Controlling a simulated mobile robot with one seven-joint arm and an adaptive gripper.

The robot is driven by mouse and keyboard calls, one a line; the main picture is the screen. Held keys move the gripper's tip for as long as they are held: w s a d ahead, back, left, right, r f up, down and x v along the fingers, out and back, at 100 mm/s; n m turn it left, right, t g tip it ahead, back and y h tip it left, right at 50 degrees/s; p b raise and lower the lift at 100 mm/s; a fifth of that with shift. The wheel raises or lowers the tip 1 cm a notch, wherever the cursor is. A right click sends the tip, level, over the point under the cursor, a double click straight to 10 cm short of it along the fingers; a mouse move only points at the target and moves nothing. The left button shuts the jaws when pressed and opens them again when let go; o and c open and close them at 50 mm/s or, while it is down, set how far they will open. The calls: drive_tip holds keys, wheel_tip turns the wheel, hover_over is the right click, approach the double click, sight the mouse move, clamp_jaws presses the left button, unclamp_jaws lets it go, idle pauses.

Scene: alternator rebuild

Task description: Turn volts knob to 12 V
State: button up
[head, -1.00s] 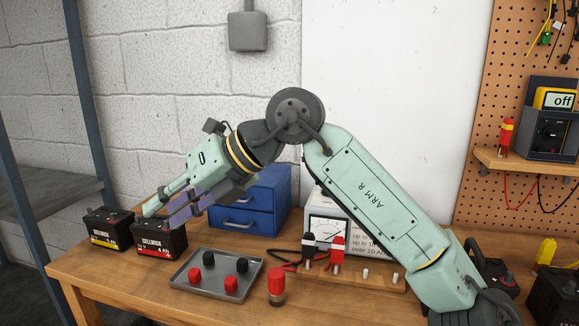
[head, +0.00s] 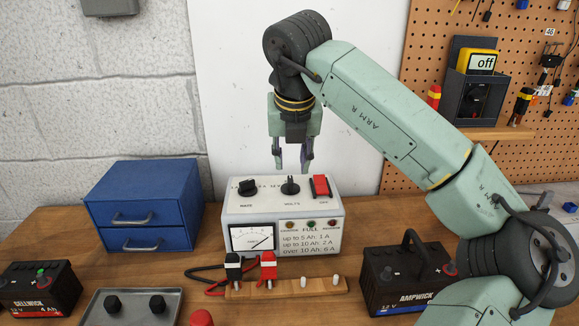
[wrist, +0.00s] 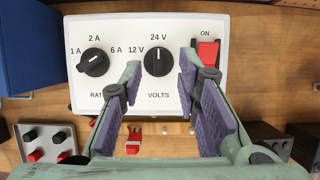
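The volts knob (head: 290,186) is a black knob on top of the white charger (head: 233,212). In the wrist view the volts knob (wrist: 158,62) has its white pointer line straight up at the 24 V mark. The 12 V mark is to its left. My gripper (head: 292,163) points down just above the volts knob. In the wrist view my gripper (wrist: 160,80) is open, with one finger to each side of the knob and a gap between. I see no contact.
The rate knob (wrist: 94,62) is left of the volts knob and the red switch (wrist: 207,54) is to its right, close to the fingers. Black and red clamps (head: 268,266) stand in front on a wooden strip. Blue drawers (head: 150,201) and an Ampwick battery (head: 405,275) flank the charger.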

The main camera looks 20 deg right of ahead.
sight(290, 176)
drive_tip(key=shift+p+x, duration=0.55)
drive_tip(key=shift+x, duration=2.1)
drive_tip(key=shift+c, duration=0.6)
clamp_jaws()
